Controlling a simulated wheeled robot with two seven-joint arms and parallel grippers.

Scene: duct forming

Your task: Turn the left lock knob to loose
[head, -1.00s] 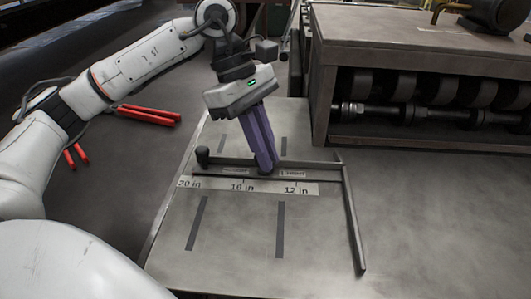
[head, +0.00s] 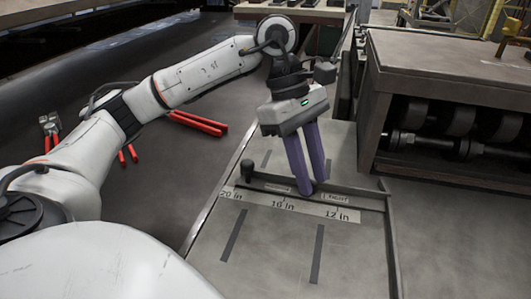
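A dark fence bar (head: 355,194) crosses the metal gauge plate (head: 265,250), behind a pale scale marked 20 in, 16 in and 12 in. A black upright knob (head: 247,170) stands at the bar's left end. My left gripper (head: 311,188) points down at the middle of the bar, to the right of that knob and apart from it. Its two purple fingers have a narrow gap between them. Their tips are at a small dark part on the bar, between two small labels too blurred to read surely. Whether they grip it is hidden. My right gripper is out of view.
A heavy roller machine (head: 450,110) stands at the right, close to the plate. Red-handled tools (head: 198,124) lie on the dark table at the left. The near part of the plate, with dark stripes, is clear.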

